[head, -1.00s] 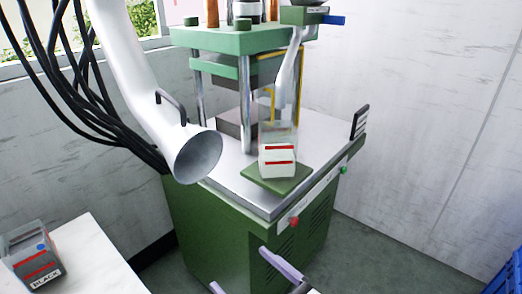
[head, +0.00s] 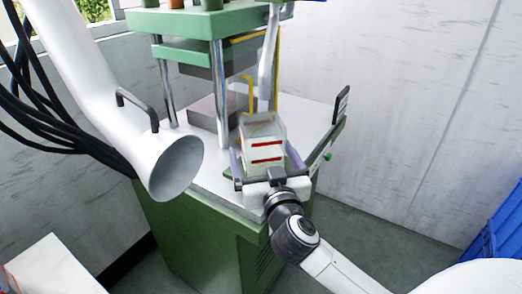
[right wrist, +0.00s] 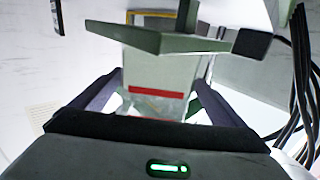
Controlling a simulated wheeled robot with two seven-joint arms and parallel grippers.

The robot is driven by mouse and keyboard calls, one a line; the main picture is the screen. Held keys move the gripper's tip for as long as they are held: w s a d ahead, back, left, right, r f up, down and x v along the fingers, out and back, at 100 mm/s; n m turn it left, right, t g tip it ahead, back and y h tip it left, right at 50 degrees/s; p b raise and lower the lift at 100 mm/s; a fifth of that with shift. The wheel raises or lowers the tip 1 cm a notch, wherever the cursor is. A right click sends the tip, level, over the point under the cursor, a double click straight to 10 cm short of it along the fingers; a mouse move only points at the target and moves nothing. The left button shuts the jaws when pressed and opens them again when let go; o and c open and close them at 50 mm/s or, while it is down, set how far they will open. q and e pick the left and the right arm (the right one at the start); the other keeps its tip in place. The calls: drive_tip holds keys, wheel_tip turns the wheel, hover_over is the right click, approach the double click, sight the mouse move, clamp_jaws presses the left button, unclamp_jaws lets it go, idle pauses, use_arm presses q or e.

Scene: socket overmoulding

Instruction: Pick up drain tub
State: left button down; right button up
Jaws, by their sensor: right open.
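The drain tub (head: 263,143) is a pale, partly clear box with two red stripes. It stands upright on the small green plate of the press, below a metal spout. My right gripper (head: 266,158) is open, with one finger on each side of the tub and the palm in front of it. In the right wrist view the tub (right wrist: 160,72) lies between the two spread fingers (right wrist: 155,95). I cannot tell whether either finger touches it. My left gripper is not in view.
The green press (head: 210,225) has metal columns (head: 222,95) close behind the tub. A wide white duct (head: 170,165) with a handle hangs to the left, beside black cables. A white table (head: 50,265) is at lower left and a blue crate (head: 500,235) at the right edge.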

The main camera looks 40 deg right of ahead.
drive_tip(key=shift+d+b+x, duration=0.1)
drive_tip(key=shift+b+x, duration=0.1)
drive_tip(key=shift+x, duration=1.35)
drive_tip(key=shift+d+b+x, duration=0.15)
drive_tip(key=shift+b+x, duration=0.05)
drive_tip(key=shift+x, duration=1.4)
drive_tip(key=shift+s, duration=0.15)
drive_tip(key=c, duration=1.2)
drive_tip(key=shift+r, duration=0.1)
drive_tip(key=c, duration=0.3)
drive_tip(key=shift+r, duration=0.1)
